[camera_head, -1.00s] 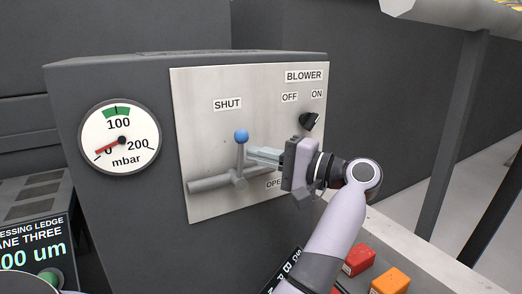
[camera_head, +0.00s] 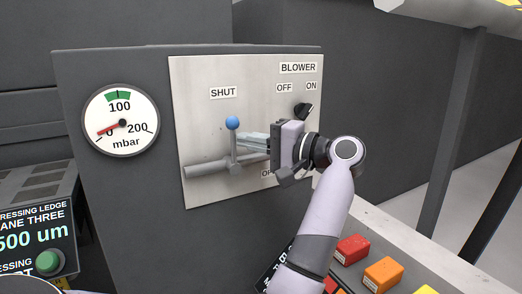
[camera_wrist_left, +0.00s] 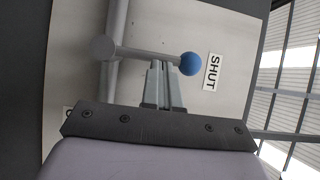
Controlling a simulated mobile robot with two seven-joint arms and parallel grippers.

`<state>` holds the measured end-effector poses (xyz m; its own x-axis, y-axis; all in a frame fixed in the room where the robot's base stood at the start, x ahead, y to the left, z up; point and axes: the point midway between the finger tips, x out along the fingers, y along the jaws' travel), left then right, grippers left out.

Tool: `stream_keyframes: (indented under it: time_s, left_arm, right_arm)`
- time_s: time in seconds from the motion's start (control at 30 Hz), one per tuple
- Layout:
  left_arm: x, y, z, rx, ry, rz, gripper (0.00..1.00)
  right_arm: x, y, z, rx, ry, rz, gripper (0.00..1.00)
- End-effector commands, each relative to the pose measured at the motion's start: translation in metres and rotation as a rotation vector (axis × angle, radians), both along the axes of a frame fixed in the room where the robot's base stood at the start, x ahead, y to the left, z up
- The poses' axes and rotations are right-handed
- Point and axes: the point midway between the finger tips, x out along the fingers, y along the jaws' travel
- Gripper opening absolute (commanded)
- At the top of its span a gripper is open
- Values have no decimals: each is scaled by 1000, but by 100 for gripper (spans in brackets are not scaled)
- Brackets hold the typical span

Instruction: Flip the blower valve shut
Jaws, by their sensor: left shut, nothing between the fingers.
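The blower valve is a grey lever with a blue knob (camera_head: 232,122) on a horizontal grey pipe (camera_head: 205,168). The lever stands upright, its knob just below and right of the SHUT label (camera_head: 222,92). My left gripper (camera_head: 241,140) is shut and empty, its fingertips close against the right side of the lever below the knob. In the left wrist view, the fingertips (camera_wrist_left: 160,66) lie beside the lever stem, near the blue knob (camera_wrist_left: 191,63); I cannot tell if they touch. The gripper partly hides the OPEN label (camera_head: 267,174). My right gripper is not in view.
A black blower switch (camera_head: 304,111) sits just above my left gripper, under the OFF and ON labels. A pressure gauge (camera_head: 121,121) is on the left, its red needle near 0. Red (camera_head: 352,248) and orange (camera_head: 383,273) blocks are on the ledge at lower right.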

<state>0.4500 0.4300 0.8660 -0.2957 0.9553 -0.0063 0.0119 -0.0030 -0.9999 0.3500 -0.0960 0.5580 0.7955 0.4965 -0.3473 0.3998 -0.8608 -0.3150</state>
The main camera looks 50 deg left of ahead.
Motion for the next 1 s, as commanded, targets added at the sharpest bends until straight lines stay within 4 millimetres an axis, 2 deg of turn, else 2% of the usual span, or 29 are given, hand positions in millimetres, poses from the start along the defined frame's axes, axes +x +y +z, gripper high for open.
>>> stream_keyframes:
  time_s: [0.2, 0.6, 0.73, 1.0]
  left_arm:
    - [-5, 9, 1, -6, -19, 14, 0]
    - [-6, 9, 1, -5, -20, 20, 0]
    - [0, -4, 2, -7, -18, 15, 0]
    - [16, -48, 2, -5, -15, 3, 0]
  right_arm:
    - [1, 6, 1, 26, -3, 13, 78]
    - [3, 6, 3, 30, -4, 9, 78]
    - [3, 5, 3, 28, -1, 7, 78]
    - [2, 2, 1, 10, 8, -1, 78]
